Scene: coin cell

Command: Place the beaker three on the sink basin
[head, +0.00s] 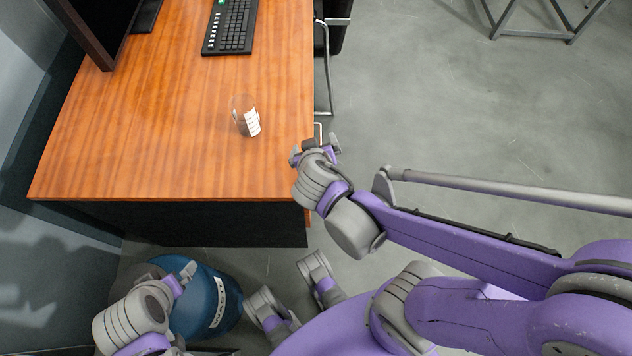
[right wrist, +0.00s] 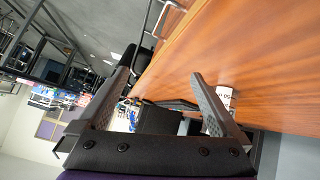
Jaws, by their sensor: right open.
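The beaker (head: 246,116), clear glass with a white label, stands on the wooden table near its right part. In the right wrist view, its white label (right wrist: 225,97) shows beside the right-hand finger, which partly covers it. My right gripper (head: 315,147) is at the table's right edge, to the right of and slightly nearer than the beaker, not touching it. Its fingers are spread and empty, as the right wrist view also shows (right wrist: 162,85). My left gripper (head: 184,278) is at the lower left, below the table's front edge; its jaw opening is unclear. No sink basin is visible.
The wooden table (head: 150,150) is clear around the beaker. A black keyboard (head: 230,27) and a monitor (head: 95,25) are at its far end. A blue bin (head: 208,300) stands on the floor below. A chair (head: 335,35) is by the right edge; open floor lies beyond.

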